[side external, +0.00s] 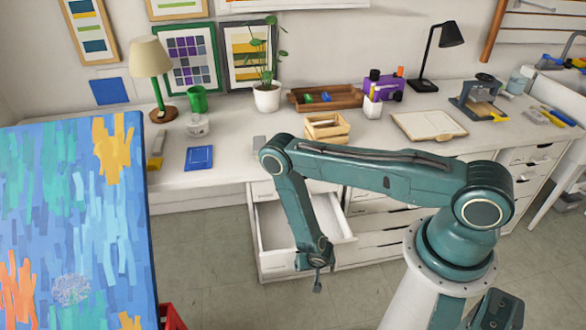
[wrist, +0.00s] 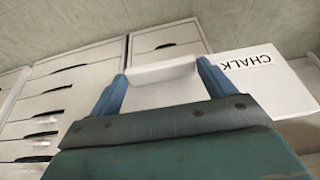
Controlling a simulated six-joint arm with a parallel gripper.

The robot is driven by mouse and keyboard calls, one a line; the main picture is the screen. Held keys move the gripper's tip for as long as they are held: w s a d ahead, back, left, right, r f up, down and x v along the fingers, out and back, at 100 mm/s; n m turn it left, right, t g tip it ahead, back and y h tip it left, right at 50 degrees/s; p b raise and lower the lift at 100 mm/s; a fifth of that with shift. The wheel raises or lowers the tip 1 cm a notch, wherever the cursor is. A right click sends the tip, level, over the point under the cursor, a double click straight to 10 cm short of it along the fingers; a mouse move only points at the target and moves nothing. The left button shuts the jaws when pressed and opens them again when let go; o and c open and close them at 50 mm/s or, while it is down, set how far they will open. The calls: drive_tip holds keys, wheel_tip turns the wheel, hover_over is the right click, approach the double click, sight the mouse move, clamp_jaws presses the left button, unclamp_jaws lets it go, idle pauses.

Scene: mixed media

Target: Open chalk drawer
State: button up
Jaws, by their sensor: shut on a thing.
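The chalk drawer (side external: 277,227) is pulled out from the white desk unit, and its inside looks empty in the side view. In the wrist view its white front (wrist: 275,85) carries a CHALK label (wrist: 248,62). My gripper (side external: 317,284) is low at the front of this drawer. In the wrist view my gripper (wrist: 160,85) has its two blue fingers on either side of a white part of the drawer, left of the label. I cannot tell whether that part is a handle or the front's edge.
Other closed drawers (wrist: 70,78) lie beside it. The desk top (side external: 235,172) above holds a wooden crate (side external: 327,128), a plant pot (side external: 267,97) and a lamp (side external: 152,62). A painted canvas (side external: 75,225) stands at left. The floor (side external: 205,260) by the drawer is clear.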

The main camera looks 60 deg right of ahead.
drive_tip(key=shift+s+a, duration=0.3)
drive_tip(key=o, duration=1.3)
drive_tip(key=shift+r, duration=0.15)
drive_tip(key=v, duration=1.3)
drive_tip(key=shift+r, duration=0.25)
drive_tip(key=shift+a, duration=0.1)
